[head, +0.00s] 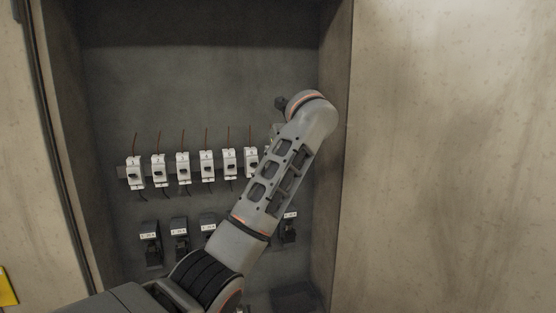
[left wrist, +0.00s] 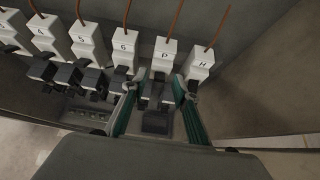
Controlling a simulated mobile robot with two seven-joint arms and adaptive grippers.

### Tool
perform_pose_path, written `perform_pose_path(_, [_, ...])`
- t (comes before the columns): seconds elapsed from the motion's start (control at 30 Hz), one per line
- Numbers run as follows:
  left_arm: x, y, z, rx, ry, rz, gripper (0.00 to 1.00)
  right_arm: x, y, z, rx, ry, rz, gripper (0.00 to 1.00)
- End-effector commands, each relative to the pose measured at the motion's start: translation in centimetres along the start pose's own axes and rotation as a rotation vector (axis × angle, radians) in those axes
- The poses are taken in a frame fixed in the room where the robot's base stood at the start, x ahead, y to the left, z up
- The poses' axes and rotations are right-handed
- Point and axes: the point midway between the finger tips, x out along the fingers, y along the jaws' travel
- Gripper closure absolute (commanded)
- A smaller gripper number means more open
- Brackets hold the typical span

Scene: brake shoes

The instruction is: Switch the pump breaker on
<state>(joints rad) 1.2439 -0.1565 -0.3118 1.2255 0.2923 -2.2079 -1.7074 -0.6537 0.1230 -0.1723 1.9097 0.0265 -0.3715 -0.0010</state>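In the left wrist view a row of white breakers carries the marks 4, 5, 6, P and what looks like H. The breaker marked P (left wrist: 165,56) is right of centre, with an orange wire at its top. My left gripper (left wrist: 158,80) is open; its two green-sided fingers stand on either side of the space just below P. Dark parts show between the fingers; I cannot tell which is the lever of P or its position. In the head view my left arm hides that part of the row and the gripper. My right gripper is not in view.
The breaker marked 6 (left wrist: 125,50) and the rightmost breaker (left wrist: 200,62) stand close beside P. In the head view, several white breakers (head: 183,167) and a lower row of dark labelled units (head: 180,240) sit inside a recessed cabinet. Its right wall (head: 335,150) is near my arm.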

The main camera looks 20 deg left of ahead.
Motion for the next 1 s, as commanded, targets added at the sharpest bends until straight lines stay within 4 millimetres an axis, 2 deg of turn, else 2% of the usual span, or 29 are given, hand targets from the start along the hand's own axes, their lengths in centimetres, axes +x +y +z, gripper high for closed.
perform_pose_path(0.27, [-0.4, -0.1, 0.0, 0.000, -0.001, -0.001, 0.71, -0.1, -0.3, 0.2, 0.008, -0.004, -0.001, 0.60])
perform_pose_path(0.7, [-6.5, -0.1, 0.0, -0.001, 0.000, -0.002, 0.71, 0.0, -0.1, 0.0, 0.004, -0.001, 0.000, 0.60])
perform_pose_path(0.83, [-7.4, -0.1, 0.0, -0.001, 0.000, -0.002, 0.71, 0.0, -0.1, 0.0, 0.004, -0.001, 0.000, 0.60])
perform_pose_path(1.0, [-7.5, 0.0, 0.0, 0.000, 0.000, 0.000, 0.71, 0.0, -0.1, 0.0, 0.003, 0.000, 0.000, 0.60])
